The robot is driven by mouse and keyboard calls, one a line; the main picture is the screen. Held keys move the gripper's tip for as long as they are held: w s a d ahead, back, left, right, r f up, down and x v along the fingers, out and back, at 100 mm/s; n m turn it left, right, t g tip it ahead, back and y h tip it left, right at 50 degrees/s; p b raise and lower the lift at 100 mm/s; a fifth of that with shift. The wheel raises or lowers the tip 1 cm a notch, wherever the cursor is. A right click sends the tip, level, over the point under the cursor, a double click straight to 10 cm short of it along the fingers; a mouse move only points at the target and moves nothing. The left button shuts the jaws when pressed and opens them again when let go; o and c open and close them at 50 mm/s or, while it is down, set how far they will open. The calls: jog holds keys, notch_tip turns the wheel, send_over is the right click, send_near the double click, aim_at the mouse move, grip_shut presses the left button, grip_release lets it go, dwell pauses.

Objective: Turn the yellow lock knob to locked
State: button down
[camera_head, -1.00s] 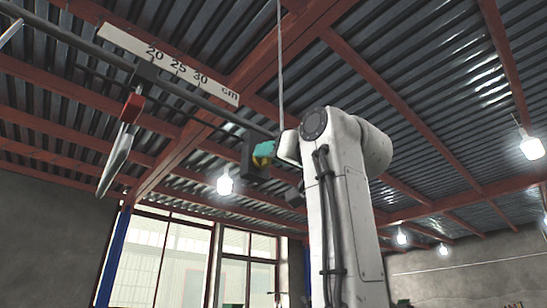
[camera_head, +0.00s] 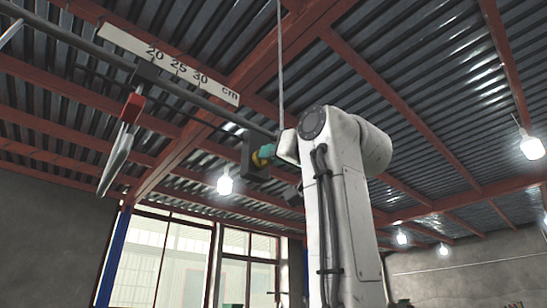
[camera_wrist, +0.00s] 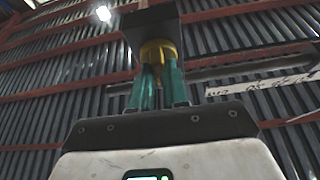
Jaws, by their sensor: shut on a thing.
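The yellow lock knob (camera_head: 256,158) sticks out of a dark block on the overhead rail, left of my arm in the head view. In the wrist view the knob (camera_wrist: 153,50) is at the top middle, its base against the dark block (camera_wrist: 148,20). My gripper (camera_wrist: 158,75) has teal fingers, shut on the knob from both sides. In the head view my gripper (camera_head: 267,151) meets the knob from the right. The fingers hide part of the knob, and I cannot read a lock mark on it.
A grey rail (camera_head: 200,101) runs overhead with a white centimetre scale (camera_head: 170,62) beside it. A lever with a red part (camera_head: 133,108) hangs from the rail at the left. A thin vertical rod (camera_head: 280,70) stands just above my gripper.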

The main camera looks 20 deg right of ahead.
jog(key=shift+m, duration=0.3)
jog(key=m+g+h, duration=0.1)
jog(key=m+h, duration=0.1)
jog(key=m, duration=0.5)
jog(key=m+g+h, duration=0.1)
jog(key=m+h, duration=0.2)
jog(key=m, duration=0.4)
jog(key=m+g+h, duration=0.1)
jog(key=m+h, duration=0.2)
jog(key=m, duration=0.4)
jog(key=shift+s+a+r, duration=0.1)
jog(key=shift+a+r, duration=0.1)
jog(key=shift+m+g, duration=0.3)
jog(key=c, duration=1.1)
grip_release()
